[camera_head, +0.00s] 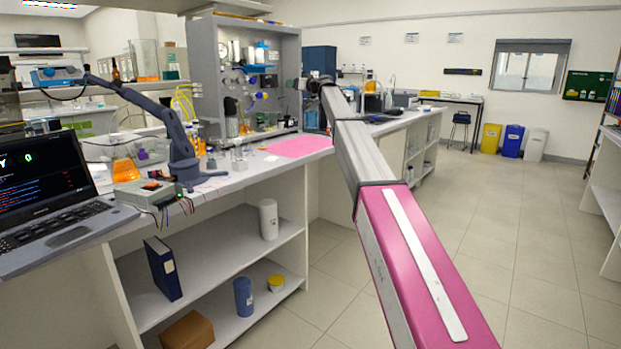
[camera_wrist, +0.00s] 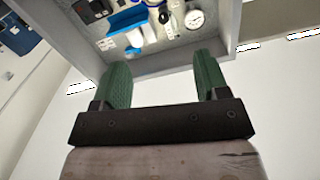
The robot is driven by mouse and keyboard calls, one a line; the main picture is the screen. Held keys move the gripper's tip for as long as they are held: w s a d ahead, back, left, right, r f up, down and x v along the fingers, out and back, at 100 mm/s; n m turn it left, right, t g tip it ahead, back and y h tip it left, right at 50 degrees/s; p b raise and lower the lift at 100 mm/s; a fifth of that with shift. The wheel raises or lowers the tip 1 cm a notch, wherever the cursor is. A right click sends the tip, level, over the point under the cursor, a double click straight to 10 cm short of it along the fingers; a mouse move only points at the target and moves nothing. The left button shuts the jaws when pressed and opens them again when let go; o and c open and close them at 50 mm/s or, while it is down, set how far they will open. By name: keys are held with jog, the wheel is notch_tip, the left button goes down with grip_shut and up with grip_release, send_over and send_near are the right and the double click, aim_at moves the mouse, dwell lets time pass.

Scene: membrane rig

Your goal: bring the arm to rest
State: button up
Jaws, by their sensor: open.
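My gripper (camera_wrist: 162,60) shows in the wrist view with two green fingers set wide apart on a dark bar. Nothing is held between them. Beyond the fingers is the grey-framed membrane rig (camera_wrist: 228,25), with a gauge and blue and white parts on its panel. In the head view my pink and silver arm stretches from the lower right up toward the middle. Its far end is close to the right side of the rig (camera_head: 205,65), above the bench. The fingers are too small and hidden to make out there.
The bench (camera_head: 245,177) carries a laptop (camera_head: 60,205), a small blue-grey arm (camera_head: 180,150), glassware and a pink mat (camera_head: 299,146). Shelves below hold a binder (camera_head: 162,269) and containers. A second bench stands behind my arm. The tiled floor (camera_head: 510,215) at right is clear.

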jog(key=s+d+f+m+g+h, duration=0.15)
jog(key=s+d+f, duration=0.25)
jog(key=s+f, duration=0.8)
jog(key=s+d+f+m+g+h, duration=0.15)
jog(key=s+d+f+h, duration=0.35)
jog(key=f, duration=1.2)
jog(key=s+d+f+m+g, duration=0.1)
jog(key=s+d+f+g, duration=0.15)
jog(key=s+f, duration=1)
jog(key=s+d+f+m+g+h, duration=0.1)
jog(key=s+d+f+h, duration=0.1)
jog(key=s+d+f, duration=0.3)
jog(key=s+d+f+m+g+h, duration=0.2)
jog(key=s+f, duration=0.9)
jog(key=s, duration=0.8)
jog(key=s+d+f+m+g+h, duration=0.1)
jog(key=s+d+f+g+h, duration=0.1)
jog(key=s+d+f, duration=0.5)
jog(key=s+f+h, duration=0.1)
jog(key=s, duration=0.4)
jog(key=shift+d+f+m, duration=0.3)
jog(key=shift+d, duration=0.05)
